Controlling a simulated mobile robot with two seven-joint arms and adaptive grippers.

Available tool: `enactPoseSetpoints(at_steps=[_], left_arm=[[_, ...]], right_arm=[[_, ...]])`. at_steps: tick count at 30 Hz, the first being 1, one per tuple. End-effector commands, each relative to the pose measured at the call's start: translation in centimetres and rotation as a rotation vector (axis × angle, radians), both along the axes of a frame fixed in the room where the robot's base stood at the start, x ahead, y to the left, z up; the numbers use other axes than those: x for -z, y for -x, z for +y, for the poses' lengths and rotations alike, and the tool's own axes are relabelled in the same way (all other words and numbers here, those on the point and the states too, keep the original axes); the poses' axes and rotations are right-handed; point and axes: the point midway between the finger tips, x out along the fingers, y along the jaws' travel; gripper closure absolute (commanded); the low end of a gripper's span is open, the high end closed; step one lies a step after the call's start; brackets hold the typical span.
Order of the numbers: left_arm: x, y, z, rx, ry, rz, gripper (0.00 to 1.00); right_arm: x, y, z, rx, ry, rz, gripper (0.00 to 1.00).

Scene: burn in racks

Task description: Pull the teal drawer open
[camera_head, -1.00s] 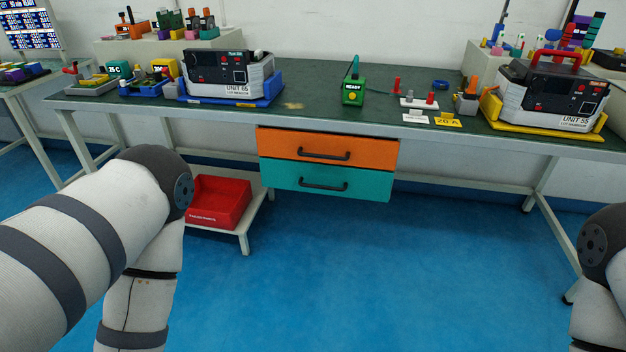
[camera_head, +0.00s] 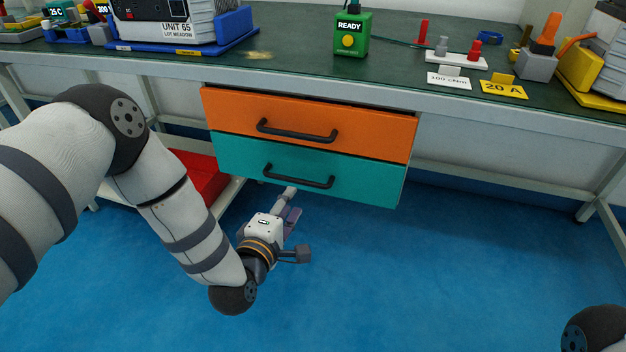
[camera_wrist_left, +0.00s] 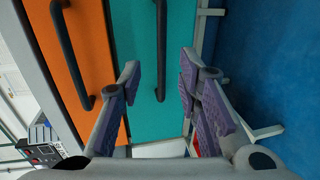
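The teal drawer (camera_head: 365,184) is the lower of two drawers under the bench, and its front looks level with the orange one above. It has a dark bar handle (camera_head: 299,177). My left gripper (camera_head: 291,205) is just below and in front of this handle. In the left wrist view the fingers of my left gripper (camera_wrist_left: 159,68) are spread open, and the teal drawer's handle (camera_wrist_left: 161,40) shows in the gap between them. I cannot tell whether they touch it; nothing is gripped. My right gripper is out of view.
The orange drawer (camera_head: 370,133) with its own dark handle (camera_head: 297,131) sits directly above. A red bin (camera_head: 199,174) on a low shelf stands to the left, partly behind my left arm. The bench top (camera_head: 300,48) carries devices. The blue floor in front is clear.

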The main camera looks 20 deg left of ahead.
Motion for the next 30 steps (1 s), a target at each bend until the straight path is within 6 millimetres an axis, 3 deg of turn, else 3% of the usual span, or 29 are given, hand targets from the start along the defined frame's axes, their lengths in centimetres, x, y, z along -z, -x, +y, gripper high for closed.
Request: enactPoseSetpoints(at_steps=[9,13,23,24,28,30], left_arm=[[1.9,-7.5,-0.4,0.004,-0.004,0.005,0.69],[2.3,-9.5,-0.4,0.003,-0.005,0.006,0.69],[2.3,-10.4,-0.4,0.004,-0.005,0.007,0.69],[2.3,-10.4,-0.4,0.004,-0.005,0.008,0.71],[2.3,-10.4,-0.4,0.004,-0.005,0.008,1.0],[2.3,-10.4,-0.4,0.004,-0.005,0.008,1.0]], right_arm=[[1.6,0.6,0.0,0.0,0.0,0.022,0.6],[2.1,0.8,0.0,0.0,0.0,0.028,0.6],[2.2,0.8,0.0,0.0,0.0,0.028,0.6],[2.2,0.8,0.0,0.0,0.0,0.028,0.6],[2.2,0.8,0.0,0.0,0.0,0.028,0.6],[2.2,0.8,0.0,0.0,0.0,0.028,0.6]])
